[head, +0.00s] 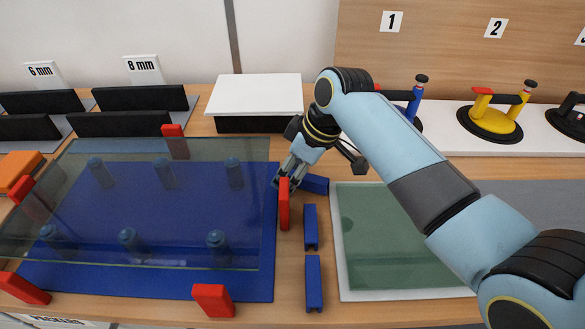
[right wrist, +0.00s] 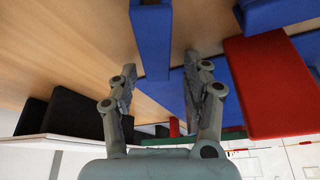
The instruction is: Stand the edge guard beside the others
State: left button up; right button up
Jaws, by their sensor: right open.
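Three blue bars, which look like the edge guards, are on the table right of the glass. One blue bar (head: 314,184) lies turned sideways, close to my right gripper and partly hidden by it. A second blue bar (head: 310,228) and a third (head: 314,283) lie in line toward the front. My right gripper (head: 288,176) is low by the glass's right edge, behind a red block (head: 284,204). In the right wrist view its fingers (right wrist: 160,88) are apart, with blue surfaces showing between and beyond them; I cannot tell whether they touch. My left gripper is out of view.
A clear glass pane (head: 130,205) rests on posts above a blue mat (head: 150,285), with red blocks around it. A white tray with a green pane (head: 400,240) is at right under my arm. Black racks (head: 130,123) and a white-topped box (head: 255,95) stand behind.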

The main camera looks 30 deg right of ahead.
jog(key=v, duration=1.2)
